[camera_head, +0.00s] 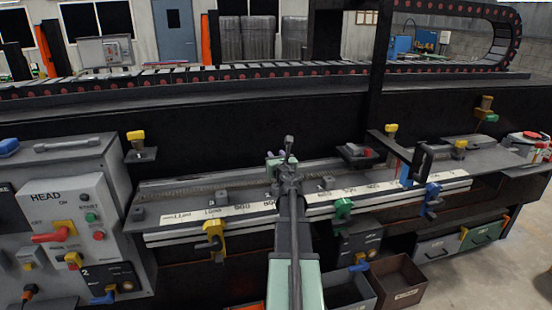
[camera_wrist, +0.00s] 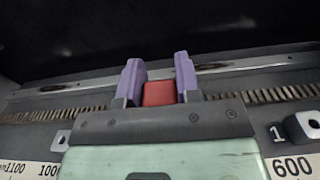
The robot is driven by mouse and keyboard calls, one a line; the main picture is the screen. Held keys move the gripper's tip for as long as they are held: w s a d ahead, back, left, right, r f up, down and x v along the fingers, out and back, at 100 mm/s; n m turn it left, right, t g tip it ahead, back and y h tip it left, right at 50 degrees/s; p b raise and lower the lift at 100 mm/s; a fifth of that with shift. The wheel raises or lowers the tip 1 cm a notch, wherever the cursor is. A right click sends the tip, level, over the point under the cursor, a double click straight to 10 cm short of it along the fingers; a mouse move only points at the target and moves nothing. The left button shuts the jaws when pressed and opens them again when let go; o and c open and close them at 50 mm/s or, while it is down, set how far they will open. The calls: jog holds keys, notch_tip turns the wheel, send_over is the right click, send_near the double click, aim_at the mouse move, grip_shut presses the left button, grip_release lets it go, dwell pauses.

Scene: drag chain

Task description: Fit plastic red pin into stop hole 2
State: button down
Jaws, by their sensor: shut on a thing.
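In the wrist view, my gripper (camera_wrist: 157,72) has two purple fingers closed on the red pin (camera_wrist: 159,94), which shows as a red block between them. The pin's lower end is hidden by my gripper body. A stop block (camera_wrist: 303,127) stands at the right beside a "1" mark, near the 600 label. A small plate with a hole (camera_wrist: 62,140) is at the left near the 1000 label; I cannot read a number on it. No "2" mark shows beside a stop hole. In the head view, my gripper (camera_head: 287,168) is over the middle of the scale rail, its fingers too small to judge.
The rail (camera_head: 180,226) carries a toothed rack, number labels and several small blocks. Yellow (camera_head: 214,238), green (camera_head: 343,208) and blue (camera_head: 432,198) clamps hang on its front edge. A black post (camera_head: 375,70) rises behind. A control panel (camera_head: 75,225) stands at the left.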

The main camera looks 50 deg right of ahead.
jog(key=shift+f+b, duration=1.45)
jog(key=shift+f, duration=0.4)
jog(key=shift+f+b, duration=2.1)
jog(key=shift+f, duration=0.05)
jog(key=c, duration=0.7)
grip_release()
jog(key=shift+r, duration=0.1)
jog(key=shift+c, duration=0.2)
jog(key=shift+s+a, duration=0.1)
jog(key=v, duration=1)
jog(key=shift+s+a, duration=0.2)
